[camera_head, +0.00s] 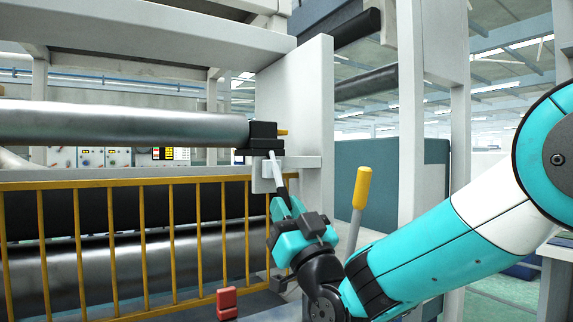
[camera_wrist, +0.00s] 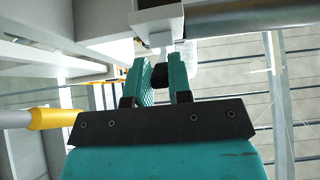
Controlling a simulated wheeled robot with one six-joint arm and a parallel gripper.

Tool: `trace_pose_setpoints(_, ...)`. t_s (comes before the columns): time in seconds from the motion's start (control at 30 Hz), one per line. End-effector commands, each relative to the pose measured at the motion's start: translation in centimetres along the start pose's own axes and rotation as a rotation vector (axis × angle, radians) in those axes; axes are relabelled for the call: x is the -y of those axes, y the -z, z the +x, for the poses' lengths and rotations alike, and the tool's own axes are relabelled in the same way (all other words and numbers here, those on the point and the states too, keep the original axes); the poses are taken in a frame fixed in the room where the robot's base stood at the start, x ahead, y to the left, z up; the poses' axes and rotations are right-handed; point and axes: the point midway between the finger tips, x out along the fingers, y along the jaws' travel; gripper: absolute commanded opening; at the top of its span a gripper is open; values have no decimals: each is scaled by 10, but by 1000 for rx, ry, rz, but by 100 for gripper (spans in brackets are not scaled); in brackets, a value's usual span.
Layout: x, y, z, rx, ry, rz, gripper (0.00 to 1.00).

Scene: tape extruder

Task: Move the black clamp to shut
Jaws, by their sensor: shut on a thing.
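The black clamp (camera_head: 263,136) sits at the right end of the upper metal roller, against the white upright. A thin pale bar (camera_head: 277,172) slants down from just under it to my gripper (camera_head: 282,208). In the wrist view, my gripper (camera_wrist: 160,78) has its two teal fingers on either side of a small dark piece (camera_wrist: 160,75), which looks like the end of the clamp's handle. A white block (camera_wrist: 156,20) stands just beyond the fingertips. The fingers partly hide the held piece.
A yellow-handled lever (camera_head: 362,188) stands close to the right of my gripper. A yellow railing (camera_head: 143,184) runs along the left, in front of dark rollers. A red block (camera_head: 227,300) is low in front. The white upright (camera_head: 312,110) stands behind the clamp.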

Motion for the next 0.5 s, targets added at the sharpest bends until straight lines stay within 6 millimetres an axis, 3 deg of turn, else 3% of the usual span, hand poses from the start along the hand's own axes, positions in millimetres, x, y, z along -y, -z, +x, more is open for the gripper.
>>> trace_pose_setpoints(0.13,-1,-9,2,5,-1,-2,0)
trace_pose_setpoints(0.5,-1,-10,3,5,-1,-3,0)
